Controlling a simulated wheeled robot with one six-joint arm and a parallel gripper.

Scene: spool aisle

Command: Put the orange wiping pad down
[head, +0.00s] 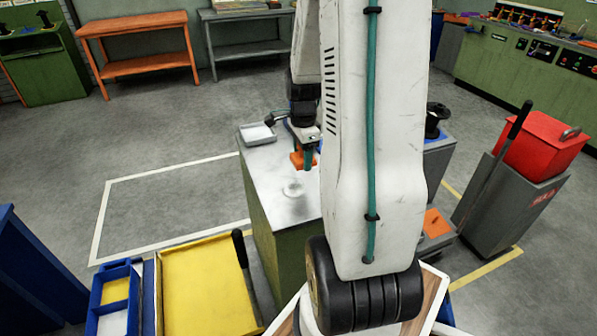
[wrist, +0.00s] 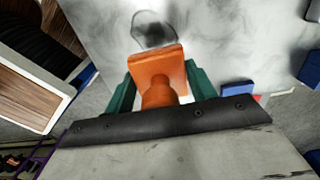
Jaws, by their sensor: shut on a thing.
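The orange wiping pad (head: 297,160) is held in my gripper (head: 308,156) above the grey top of a green cabinet (head: 262,168). In the wrist view the orange pad (wrist: 156,62) has a flat square face and a rounded grip, with the green fingers of my gripper (wrist: 160,88) shut on either side of the grip. A pale round mark or clear disc (head: 293,190) is on the cabinet top just in front of the pad. I cannot tell whether the pad touches the top. My arm hides the right part of the cabinet top.
A small grey tray (head: 257,134) sits at the cabinet top's back left corner. A yellow tray (head: 205,285) and blue bins (head: 113,300) stand at front left. A red box (head: 542,146) on a grey stand is at right. The floor left of the cabinet is open, marked with white lines.

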